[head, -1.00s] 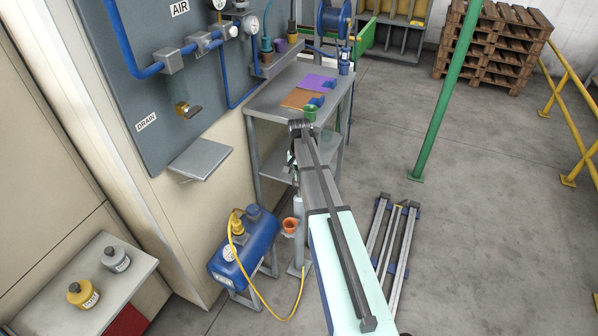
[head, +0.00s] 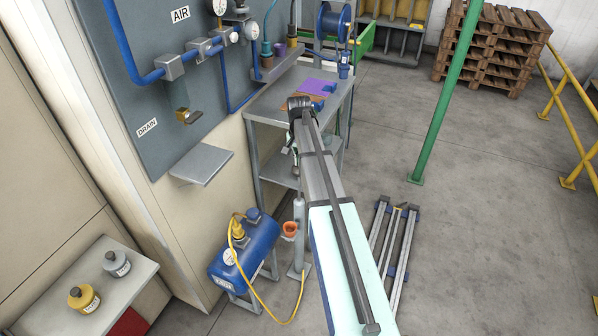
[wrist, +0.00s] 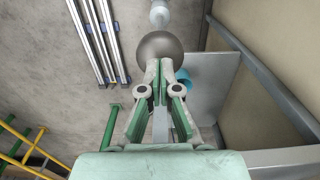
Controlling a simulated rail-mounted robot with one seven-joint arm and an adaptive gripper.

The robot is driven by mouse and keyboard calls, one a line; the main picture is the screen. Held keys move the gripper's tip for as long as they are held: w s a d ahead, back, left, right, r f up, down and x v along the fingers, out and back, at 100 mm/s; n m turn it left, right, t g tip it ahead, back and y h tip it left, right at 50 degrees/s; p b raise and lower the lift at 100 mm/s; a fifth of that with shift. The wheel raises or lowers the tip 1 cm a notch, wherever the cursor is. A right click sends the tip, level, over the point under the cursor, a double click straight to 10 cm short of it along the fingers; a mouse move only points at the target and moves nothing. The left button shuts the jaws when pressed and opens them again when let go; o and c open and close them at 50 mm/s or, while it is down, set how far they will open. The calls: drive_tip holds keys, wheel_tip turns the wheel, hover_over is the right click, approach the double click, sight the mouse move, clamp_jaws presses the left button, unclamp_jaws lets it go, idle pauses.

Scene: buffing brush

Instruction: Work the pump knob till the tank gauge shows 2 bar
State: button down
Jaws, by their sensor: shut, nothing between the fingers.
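The blue air tank (head: 246,252) lies on a low stand in the head view. Its round gauge (head: 228,256) is too small to read. A yellow hose (head: 258,300) runs from the tank toward the foot of the upright grey pump (head: 299,218). In the wrist view, the round grey pump knob (wrist: 160,56) is just beyond my fingertips, with a pale part of the pump (wrist: 160,15) past it. My gripper (wrist: 160,66) is shut and empty; its tips overlap the knob's near edge. I cannot tell whether they touch it. My arm mostly hides the gripper in the head view.
An orange cup (head: 290,229) sits beside the pump. A grey workbench (head: 262,112) stands behind, and a wall panel (head: 150,90) with pipes is at left. Metal rails (head: 398,245) lie on the floor at right. A green post (head: 447,100) stands farther right.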

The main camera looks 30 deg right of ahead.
drive_tip(key=shift+r, duration=1.9)
idle(0.5)
drive_tip(key=s+a+f+n, duration=0.5)
drive_tip(key=s+a+f, duration=0.6)
drive_tip(key=s, duration=0.2)
drive_tip(key=s+a+f+n, duration=0.5)
drive_tip(key=s+a+f, duration=0.55)
drive_tip(key=s, duration=0.25)
drive_tip(key=s+f+g, duration=0.3)
drive_tip(key=s+f, duration=0.6)
drive_tip(key=s, duration=0.4)
drive_tip(key=s+f+g, duration=0.3)
drive_tip(key=s+f, duration=0.6)
drive_tip(key=s, duration=0.5)
drive_tip(key=shift+s+g, duration=0.2)
drive_tip(key=shift+g, duration=0.2)
